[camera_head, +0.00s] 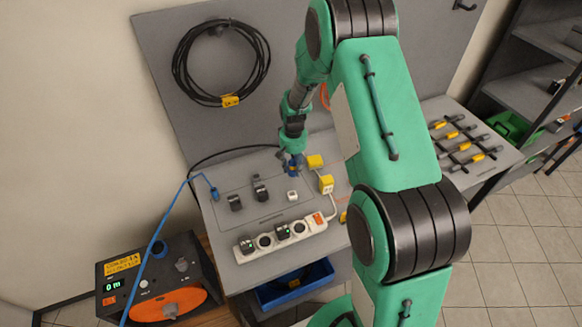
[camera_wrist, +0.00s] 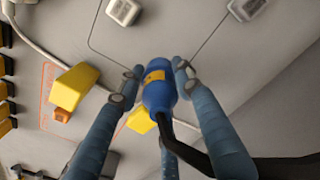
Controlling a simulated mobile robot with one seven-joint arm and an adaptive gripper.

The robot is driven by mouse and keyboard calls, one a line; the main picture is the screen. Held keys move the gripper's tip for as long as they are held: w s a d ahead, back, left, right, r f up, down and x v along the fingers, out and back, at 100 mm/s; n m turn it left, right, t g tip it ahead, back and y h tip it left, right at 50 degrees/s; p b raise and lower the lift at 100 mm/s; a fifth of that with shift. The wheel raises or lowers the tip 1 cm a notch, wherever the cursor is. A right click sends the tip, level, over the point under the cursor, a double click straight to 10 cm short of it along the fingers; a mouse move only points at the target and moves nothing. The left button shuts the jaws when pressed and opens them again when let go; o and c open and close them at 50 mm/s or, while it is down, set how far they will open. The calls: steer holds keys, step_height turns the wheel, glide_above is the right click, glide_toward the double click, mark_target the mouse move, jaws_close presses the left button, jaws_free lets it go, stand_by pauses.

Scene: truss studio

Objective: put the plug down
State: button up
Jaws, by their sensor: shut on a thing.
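My gripper (camera_head: 292,166) hangs over the grey worktop (camera_head: 222,236) near its back edge. In the wrist view its blue-grey fingers (camera_wrist: 155,76) are shut around a blue plug (camera_wrist: 158,92) with a yellow label. A black cable runs from the plug towards the lower right of that view. In the head view the held plug (camera_head: 293,172) shows only as a small blue patch under the fingers. I cannot tell whether the plug touches the surface.
Yellow blocks (camera_head: 315,161) stand just right of my gripper. Dark plugs (camera_head: 235,203) and a small white block (camera_head: 292,196) stand nearby. A white power strip (camera_head: 312,224) lies along the front. Another blue plug (camera_head: 214,193) is at left. Bare surface lies between these things.

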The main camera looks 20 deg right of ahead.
mark_target(291, 161)
steer(key=shift+w+d+f, duration=0.1)
steer(key=shift+w+d, duration=0.05)
steer(key=shift+w, duration=0.75)
steer(key=shift+w+d+f, duration=0.1)
steer(key=shift+w+d, duration=0.05)
steer(key=shift+w, duration=0.7)
steer(key=shift+f, duration=1.7)
steer(key=shift+f, duration=0.15)
steer(key=o, duration=1.3)
step_height(291, 161, up, 12)
steer(key=shift+r, duration=0.15)
